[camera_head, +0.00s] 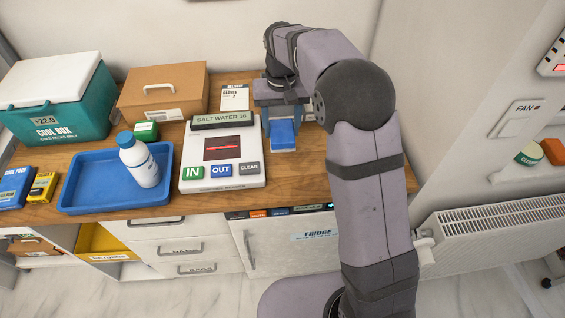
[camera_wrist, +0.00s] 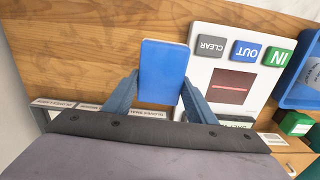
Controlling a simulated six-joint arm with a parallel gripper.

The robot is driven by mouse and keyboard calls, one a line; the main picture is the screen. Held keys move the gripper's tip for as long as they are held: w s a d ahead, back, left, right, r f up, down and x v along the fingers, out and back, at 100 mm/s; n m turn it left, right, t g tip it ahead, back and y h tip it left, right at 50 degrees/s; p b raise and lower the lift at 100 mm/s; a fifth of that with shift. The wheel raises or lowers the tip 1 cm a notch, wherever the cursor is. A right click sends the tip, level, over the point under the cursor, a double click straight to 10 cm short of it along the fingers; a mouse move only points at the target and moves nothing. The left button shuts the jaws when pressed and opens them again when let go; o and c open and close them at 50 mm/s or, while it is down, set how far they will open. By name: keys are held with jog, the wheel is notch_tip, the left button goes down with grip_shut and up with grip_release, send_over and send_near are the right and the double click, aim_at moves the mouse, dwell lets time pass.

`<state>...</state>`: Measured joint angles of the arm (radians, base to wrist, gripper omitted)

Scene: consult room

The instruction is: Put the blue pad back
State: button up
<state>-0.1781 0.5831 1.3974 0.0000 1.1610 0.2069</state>
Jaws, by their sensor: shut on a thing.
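The blue pad (camera_head: 284,136) is a small flat block at the right of the scanner on the wooden counter. It also shows in the wrist view (camera_wrist: 163,66), upright in the picture between the two fingers. My gripper (camera_head: 281,115) is shut on the pad from both sides, with the pad's end sticking out past the fingertips. The fingers also show in the wrist view (camera_wrist: 160,88). I cannot tell whether the pad touches the counter.
The scanner (camera_head: 221,178) has IN, OUT and CLEAR buttons and a display reading SALT WATER 16. Left are a blue tray (camera_head: 90,194) holding a white bottle (camera_head: 140,162), a teal cool box (camera_head: 65,115) and a cardboard box (camera_head: 190,88). A white card (camera_head: 235,98) stands behind. Counter right of the pad is bare.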

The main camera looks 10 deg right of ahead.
aim_at(282, 159)
jog(key=shift+s, duration=0.15)
jog(key=shift+f+p, duration=1.55)
jog(key=shift+f, duration=3.45)
jog(key=shift+f, duration=0.15)
jog(key=o, duration=0.7)
jog(key=shift+o, duration=0.6)
jog(key=shift+r, duration=0.4)
notch_tip(282, 159, up, 12)
jog(key=b, duration=0.2)
jog(key=shift+f+b, duration=0.25)
jog(key=shift+b, duration=0.15)
jog(key=shift+d, duration=0.1)
